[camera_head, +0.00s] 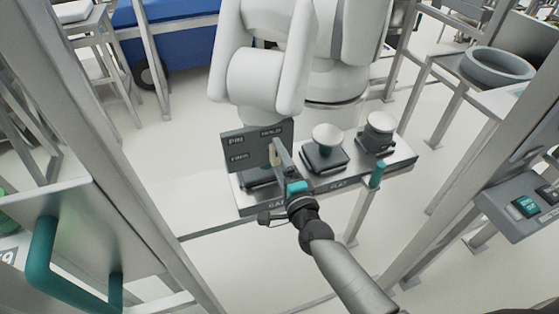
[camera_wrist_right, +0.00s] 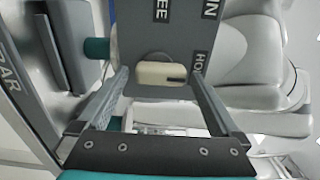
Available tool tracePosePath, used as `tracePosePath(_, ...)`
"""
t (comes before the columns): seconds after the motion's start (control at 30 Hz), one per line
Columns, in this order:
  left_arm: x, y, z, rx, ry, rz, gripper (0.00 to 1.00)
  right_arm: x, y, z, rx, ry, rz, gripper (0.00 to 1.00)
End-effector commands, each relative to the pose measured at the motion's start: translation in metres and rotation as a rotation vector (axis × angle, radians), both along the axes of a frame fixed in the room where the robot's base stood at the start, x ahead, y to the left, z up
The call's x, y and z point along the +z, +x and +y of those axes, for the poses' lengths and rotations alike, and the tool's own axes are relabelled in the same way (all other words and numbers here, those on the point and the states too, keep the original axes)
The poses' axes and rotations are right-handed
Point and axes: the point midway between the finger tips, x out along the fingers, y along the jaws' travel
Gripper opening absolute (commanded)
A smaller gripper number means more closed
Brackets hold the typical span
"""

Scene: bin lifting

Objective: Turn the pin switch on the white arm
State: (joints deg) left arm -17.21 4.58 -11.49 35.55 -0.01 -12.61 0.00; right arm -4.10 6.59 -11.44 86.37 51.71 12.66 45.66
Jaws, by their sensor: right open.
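The pin switch is a cream, elongated knob (camera_head: 272,154) on a dark grey panel (camera_head: 240,147) in front of the white arm (camera_head: 262,75). The panel carries PIN, HOLD and FREE lettering. In the right wrist view the knob (camera_wrist_right: 158,74) lies lengthwise across the picture, its dark-marked end towards the HOLD lettering. My right gripper (camera_head: 279,153) is at the panel, its fingers open. In the right wrist view the open fingers (camera_wrist_right: 160,82) stand on either side of the knob, with gaps. Contact with the panel cannot be told. My left gripper is out of view.
Below the panel a grey bench (camera_head: 335,180) holds white-topped dark fixtures (camera_head: 326,147) and (camera_head: 379,131). Metal frame posts rise left and right. A teal handle (camera_head: 43,262) is at lower left, a button box (camera_head: 525,203) at right.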

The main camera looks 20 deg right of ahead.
Motion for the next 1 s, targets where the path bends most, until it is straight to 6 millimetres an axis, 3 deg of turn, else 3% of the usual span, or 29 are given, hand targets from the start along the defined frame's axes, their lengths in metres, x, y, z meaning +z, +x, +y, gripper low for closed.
tracePosePath(0.27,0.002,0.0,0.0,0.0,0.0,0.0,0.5,0.0,-0.017,-0.001,0.0,-0.002,0.001,1.0)
tracePosePath(0.8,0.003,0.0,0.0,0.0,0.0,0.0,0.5,-0.001,-0.112,-0.004,0.001,-0.001,0.003,1.0)
tracePosePath(1.0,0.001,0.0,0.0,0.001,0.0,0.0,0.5,-0.001,-0.139,-0.005,0.002,-0.002,0.002,1.0)
